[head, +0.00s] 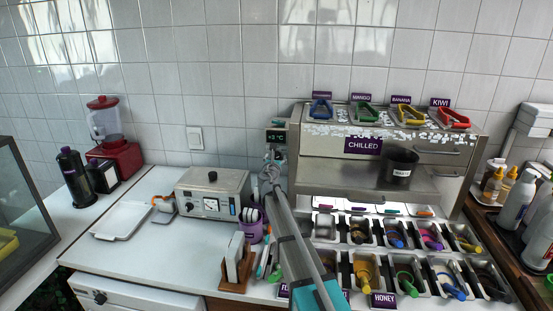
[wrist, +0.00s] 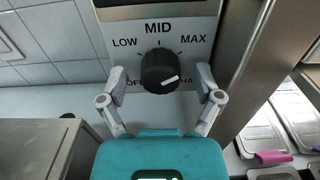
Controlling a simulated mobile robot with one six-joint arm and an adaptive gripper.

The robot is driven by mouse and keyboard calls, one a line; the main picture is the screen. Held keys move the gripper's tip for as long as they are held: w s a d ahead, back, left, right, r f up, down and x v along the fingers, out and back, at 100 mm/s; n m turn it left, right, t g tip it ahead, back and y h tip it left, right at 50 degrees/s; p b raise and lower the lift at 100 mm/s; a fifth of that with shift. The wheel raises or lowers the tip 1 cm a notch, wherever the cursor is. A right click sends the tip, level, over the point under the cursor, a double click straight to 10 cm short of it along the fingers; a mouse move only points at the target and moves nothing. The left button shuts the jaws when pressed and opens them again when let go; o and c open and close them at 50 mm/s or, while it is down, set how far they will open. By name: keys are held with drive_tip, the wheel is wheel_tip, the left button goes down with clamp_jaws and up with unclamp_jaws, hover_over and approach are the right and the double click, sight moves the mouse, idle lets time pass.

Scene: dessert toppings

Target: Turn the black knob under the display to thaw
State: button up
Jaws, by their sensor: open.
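The black knob (wrist: 158,71) sits on a pale dial plate (wrist: 190,25) marked LOW, MID and MAX. Below are OFF and a label starting THA, both partly hidden. The white mark on the knob lies at its lower right, near the THA label. My gripper (wrist: 161,79) is open, with one finger on each side of the knob and a gap on both sides. In the head view my gripper (head: 270,168) is just under the small display (head: 276,136), which reads about +3 °C. The knob is hard to make out there.
The steel chilled cabinet (head: 345,175) stands close on the right of the dial. A grey box with a gauge (head: 212,193) is at lower left.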

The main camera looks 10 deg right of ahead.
drive_tip(key=shift+c, duration=0.3)
drive_tip(key=c, duration=1.1)
drive_tip(key=shift+w+m, duration=0.1)
drive_tip(key=shift+m, duration=0.2)
drive_tip(key=m, duration=0.5)
drive_tip(key=shift+m, duration=0.4)
drive_tip(key=m, duration=0.5)
drive_tip(key=shift+m, duration=0.3)
drive_tip(key=shift+a, duration=0.1)
drive_tip(key=o, duration=1.2)
drive_tip(key=shift+c, duration=0.2)
